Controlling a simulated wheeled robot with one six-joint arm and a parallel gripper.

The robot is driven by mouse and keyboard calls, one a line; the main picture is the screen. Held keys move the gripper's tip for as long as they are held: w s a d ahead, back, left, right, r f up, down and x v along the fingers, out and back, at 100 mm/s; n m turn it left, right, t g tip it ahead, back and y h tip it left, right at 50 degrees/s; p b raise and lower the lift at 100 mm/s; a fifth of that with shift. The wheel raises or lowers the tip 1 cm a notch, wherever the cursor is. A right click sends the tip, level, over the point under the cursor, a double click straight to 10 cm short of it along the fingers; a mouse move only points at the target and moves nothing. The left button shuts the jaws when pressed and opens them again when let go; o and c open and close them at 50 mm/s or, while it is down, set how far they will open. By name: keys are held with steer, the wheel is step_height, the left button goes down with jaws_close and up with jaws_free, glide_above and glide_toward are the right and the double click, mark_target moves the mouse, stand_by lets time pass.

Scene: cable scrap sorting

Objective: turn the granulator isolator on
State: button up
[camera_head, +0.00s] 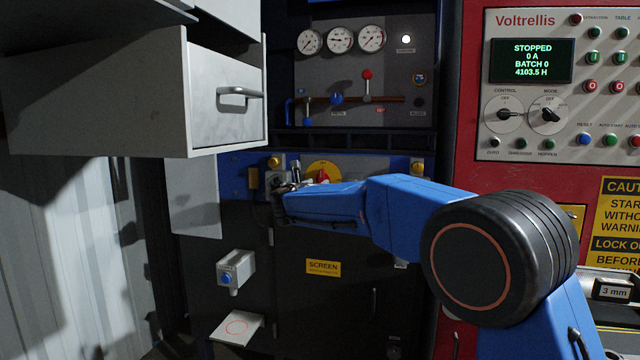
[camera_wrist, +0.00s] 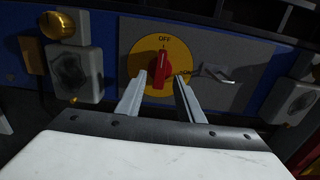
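The isolator is a yellow round plate with a red handle, on a grey panel. In the wrist view its red handle (camera_wrist: 161,70) stands almost upright on the yellow plate (camera_wrist: 142,62). In the head view the yellow plate (camera_head: 325,166) shows above my arm, partly covered by it. My gripper (camera_wrist: 160,77) is open. Its two fingers point at the dial, one on each side of the red handle, with gaps visible. I cannot tell how deep the fingertips reach along the handle. In the head view my gripper (camera_head: 283,185) is small and dark.
A metal hook-like piece (camera_wrist: 214,74) sticks out right of the dial. Grey boxes (camera_wrist: 75,72) and (camera_wrist: 290,100) flank the panel. A grey drawer (camera_head: 225,95) juts out at upper left. The red control panel's display (camera_head: 532,60) reads STOPPED, 0 A.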

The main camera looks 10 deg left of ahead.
mark_target(321, 181)
steer(key=shift+w+d, duration=0.2)
steer(key=shift+w, duration=1.95)
jaws_close()
